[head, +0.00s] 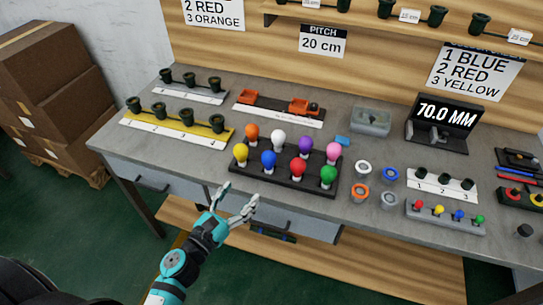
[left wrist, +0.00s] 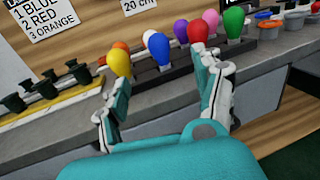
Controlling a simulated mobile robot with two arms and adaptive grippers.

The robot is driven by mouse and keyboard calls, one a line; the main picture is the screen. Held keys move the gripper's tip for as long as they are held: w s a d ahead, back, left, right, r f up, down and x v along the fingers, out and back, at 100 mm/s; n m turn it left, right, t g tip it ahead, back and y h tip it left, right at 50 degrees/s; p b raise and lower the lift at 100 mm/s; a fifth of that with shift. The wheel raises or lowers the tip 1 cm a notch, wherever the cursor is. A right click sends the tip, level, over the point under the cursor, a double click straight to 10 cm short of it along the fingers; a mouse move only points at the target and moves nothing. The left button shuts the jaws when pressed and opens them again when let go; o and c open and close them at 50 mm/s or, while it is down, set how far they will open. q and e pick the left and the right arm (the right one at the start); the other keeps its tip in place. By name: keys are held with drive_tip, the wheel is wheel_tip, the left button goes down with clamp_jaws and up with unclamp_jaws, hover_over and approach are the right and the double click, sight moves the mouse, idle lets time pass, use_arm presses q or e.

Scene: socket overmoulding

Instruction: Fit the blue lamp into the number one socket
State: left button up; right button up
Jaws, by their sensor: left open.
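The blue lamp (head: 268,160) stands upright in the front row of a black rack (head: 318,185), between the yellow and red lamps. It also shows in the left wrist view (left wrist: 159,48), ahead between my fingers. My left gripper (head: 238,190) is open and empty, in front of the rack and apart from the blue lamp. A yellow strip (head: 170,128) with several dark sockets numbered from 1 stands at the left. A white strip (head: 440,187) marked 1, 2, 3 with dark sockets stands at the right. My right gripper is not in view.
Other lamps fill the rack, including yellow (head: 240,153), red (head: 297,167) and green (head: 328,174). Coloured rings (head: 360,193) lie right of the rack. A strip of small lamps (head: 445,218) and a gauge reading 70.0 MM (head: 444,118) are farther right. Wall signs list colour orders.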

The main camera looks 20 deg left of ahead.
use_arm(q)
drive_tip(key=p, duration=0.1)
approach(265, 163)
drive_tip(key=w, duration=0.1)
drive_tip(key=p+x, duration=0.1)
drive_tip(key=x, duration=0.4)
drive_tip(key=shift+d+f, duration=0.15)
drive_tip(key=shift+f, duration=0.05)
drive_tip(key=shift+w+d, duration=0.15)
drive_tip(key=shift+w, duration=0.35)
drive_tip(key=shift+w+r, duration=0.1)
drive_tip(key=shift+w, duration=0.25)
drive_tip(key=p+x, duration=0.1)
drive_tip(key=x, duration=0.2)
drive_tip(key=shift+w+d+r, duration=0.1)
drive_tip(key=shift+w+r, duration=0.05)
drive_tip(key=shift+w, duration=0.15)
drive_tip(key=shift+w+d, duration=0.1)
drive_tip(key=shift+w, duration=0.3)
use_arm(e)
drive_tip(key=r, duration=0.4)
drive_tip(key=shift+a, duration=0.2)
use_arm(q)
drive_tip(key=c, duration=1.2)
